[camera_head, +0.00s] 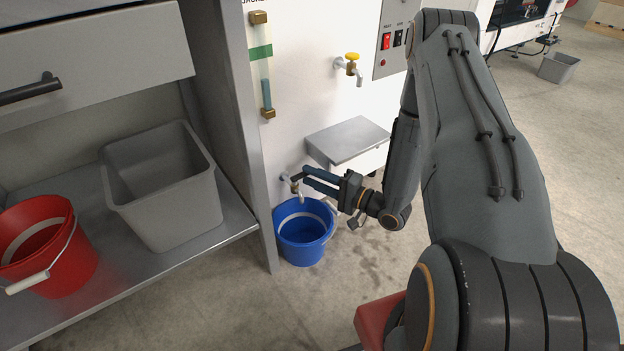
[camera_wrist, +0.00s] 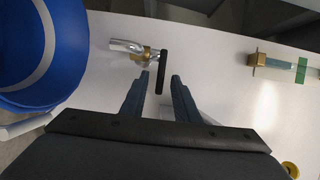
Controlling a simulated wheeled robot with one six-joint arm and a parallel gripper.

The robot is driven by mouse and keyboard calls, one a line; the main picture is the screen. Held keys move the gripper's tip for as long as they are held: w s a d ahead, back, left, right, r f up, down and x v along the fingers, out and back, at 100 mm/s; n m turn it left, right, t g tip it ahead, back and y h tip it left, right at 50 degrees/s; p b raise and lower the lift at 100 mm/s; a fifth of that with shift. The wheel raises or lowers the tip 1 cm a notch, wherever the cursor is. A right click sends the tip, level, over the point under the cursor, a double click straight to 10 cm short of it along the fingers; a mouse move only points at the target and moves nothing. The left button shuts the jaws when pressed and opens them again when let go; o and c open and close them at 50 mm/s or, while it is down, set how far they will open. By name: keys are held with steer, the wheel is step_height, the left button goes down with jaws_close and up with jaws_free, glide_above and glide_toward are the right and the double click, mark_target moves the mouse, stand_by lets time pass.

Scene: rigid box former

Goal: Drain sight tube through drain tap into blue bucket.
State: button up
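The sight tube (camera_head: 259,72) stands on the white machine front between brass fittings, with a green band above its middle. Blue-grey fluid shows in its lower part, below the band. Its lower end also shows in the wrist view (camera_wrist: 280,64). The drain tap (camera_head: 294,187) is below, with a brass body, metal spout and black lever (camera_wrist: 163,66). The blue bucket (camera_head: 303,234) stands on the floor under the spout. I see no stream from the spout. My gripper (camera_wrist: 161,76) is open, its fingers on either side of the lever with gaps showing. It also shows in the head view (camera_head: 305,178).
A yellow-handled tap (camera_head: 349,66) sits higher up, beside a switch panel (camera_head: 393,38). A metal shelf box (camera_head: 348,140) juts out above my gripper. At left, a rack holds a grey bin (camera_head: 165,190) and a red bucket (camera_head: 45,245).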

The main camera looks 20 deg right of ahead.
mark_target(303, 176)
steer(key=shift+a, duration=0.1)
steer(key=shift+c, duration=0.3)
jaws_close()
